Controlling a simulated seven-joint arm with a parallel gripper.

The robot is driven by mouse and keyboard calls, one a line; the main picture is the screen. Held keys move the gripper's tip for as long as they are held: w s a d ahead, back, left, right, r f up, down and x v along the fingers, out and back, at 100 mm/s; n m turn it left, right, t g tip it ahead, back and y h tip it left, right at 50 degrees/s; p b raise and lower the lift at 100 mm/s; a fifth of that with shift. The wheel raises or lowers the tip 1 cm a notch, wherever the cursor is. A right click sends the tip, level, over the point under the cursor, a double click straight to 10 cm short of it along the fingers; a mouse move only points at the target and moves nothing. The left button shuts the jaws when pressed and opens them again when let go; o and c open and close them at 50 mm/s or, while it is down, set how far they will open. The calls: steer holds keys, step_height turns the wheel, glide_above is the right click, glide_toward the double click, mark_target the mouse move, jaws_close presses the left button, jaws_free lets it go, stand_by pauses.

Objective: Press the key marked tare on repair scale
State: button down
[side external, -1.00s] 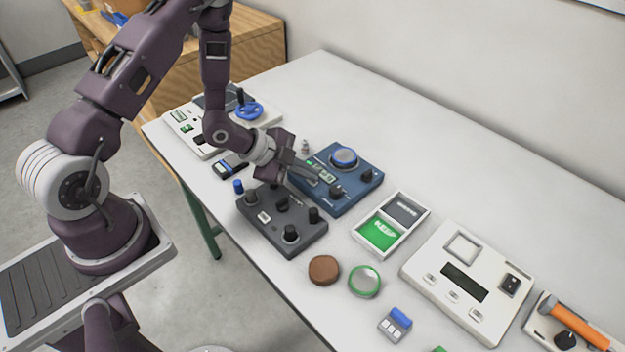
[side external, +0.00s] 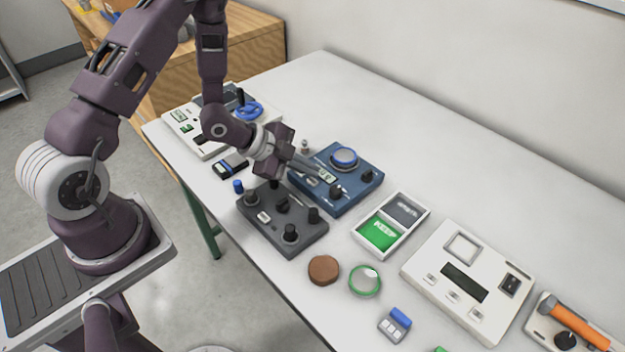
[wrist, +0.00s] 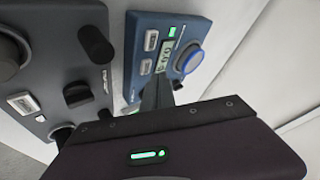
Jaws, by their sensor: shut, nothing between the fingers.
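A blue scale (side external: 350,195) with a round blue-rimmed pan (side external: 344,158), a lit display and dark knobs stands mid-table. I cannot read a "repair" label on any device. My gripper (side external: 322,177) is shut and empty, its fingers pointing down over the blue scale near its display. In the wrist view, the shut fingers (wrist: 157,88) cover part of the scale's near side. Two pale keys (wrist: 151,40) lie left of the display (wrist: 164,57); their markings are not legible. Whether the fingertips touch the scale I cannot tell.
A dark grey knob box (side external: 283,225) stands close in front of the blue scale. A tray with a green KEEP pad (side external: 381,234) is to its right. White devices stand at the back left (side external: 190,118) and right (side external: 440,295).

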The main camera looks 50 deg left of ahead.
steer(key=shift+r, duration=2.5)
steer(key=s+a+r+n+y, duration=0.2)
steer(key=r+n+y, duration=0.1)
steer(key=r, duration=0.4)
steer(key=s+a+r+n+y, duration=0.2)
steer(key=r+n, duration=0.1)
steer(key=r, duration=0.4)
steer(key=s+d+r+n+g, duration=0.1)
steer(key=s+d+r+n, duration=0.1)
steer(key=s, duration=0.5)
steer(key=s+d+r+n+g, duration=0.1)
steer(key=s+d+r+n, duration=0.1)
steer(key=s, duration=0.5)
steer(key=s+d+r+n+h, duration=0.1)
steer(key=s+d+r+n, duration=0.2)
steer(key=s, duration=0.4)
steer(key=shift+r+n+g, duration=0.4)
steer(key=shift+r, duration=0.35)
